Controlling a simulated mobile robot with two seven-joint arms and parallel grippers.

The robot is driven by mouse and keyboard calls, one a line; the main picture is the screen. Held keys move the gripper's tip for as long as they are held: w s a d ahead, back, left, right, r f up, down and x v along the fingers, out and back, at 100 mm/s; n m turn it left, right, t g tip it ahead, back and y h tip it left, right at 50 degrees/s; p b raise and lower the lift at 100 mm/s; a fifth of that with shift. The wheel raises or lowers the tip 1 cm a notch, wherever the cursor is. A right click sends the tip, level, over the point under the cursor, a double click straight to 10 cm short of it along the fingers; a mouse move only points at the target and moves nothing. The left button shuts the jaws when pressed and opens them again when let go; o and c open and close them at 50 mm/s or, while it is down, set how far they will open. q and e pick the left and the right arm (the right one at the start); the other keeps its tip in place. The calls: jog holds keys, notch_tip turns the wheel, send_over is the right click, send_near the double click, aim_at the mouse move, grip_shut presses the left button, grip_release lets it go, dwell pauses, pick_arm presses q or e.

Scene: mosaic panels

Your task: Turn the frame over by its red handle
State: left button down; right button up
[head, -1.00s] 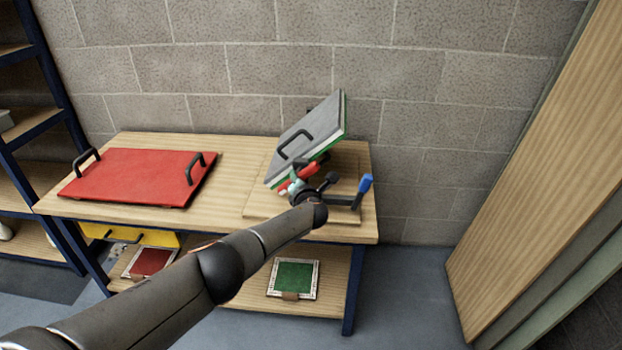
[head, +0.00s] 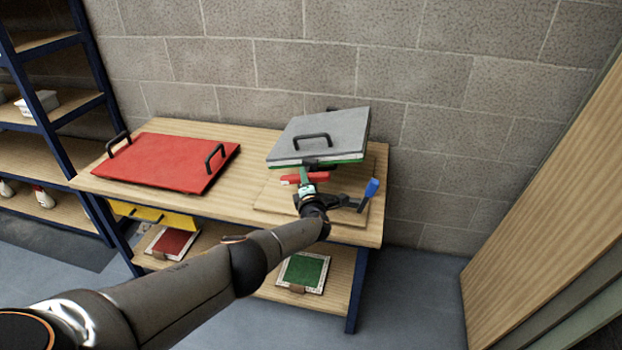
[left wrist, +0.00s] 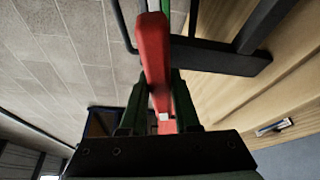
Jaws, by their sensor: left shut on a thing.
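The frame (head: 335,130) shows its grey face upward, with a black handle on it and white and green layers along its edge. It is raised above a wooden base board (head: 268,204) on the bench and is slightly tilted. The red handle (head: 318,176) sticks out below its front edge. My left gripper (head: 305,181) is shut on the red handle. In the left wrist view the red handle (left wrist: 153,50) runs between the fingers of my left gripper (left wrist: 160,92). The frame's underside and most of its mount are hidden. My right gripper is out of view.
A blue-tipped lever (head: 372,187) stands right of my gripper. A red panel (head: 165,160) with two black handles lies on the bench (head: 250,150) at left. A block wall is close behind. Green (head: 303,270) and red (head: 171,242) tiles lie on the lower shelf.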

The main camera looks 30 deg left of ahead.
pick_arm(q)
jog(key=shift+f+m+t+b, duration=0.1)
jog(key=shift+m+t+b, duration=0.2)
jog(key=shift+m+b, duration=0.25)
jog(key=shift+m+y, duration=0.4)
jog(key=shift+m, duration=0.15)
jog(key=shift+m+b, duration=0.4)
jog(key=c, duration=0.6)
grip_release()
jog(key=shift+c, duration=0.2)
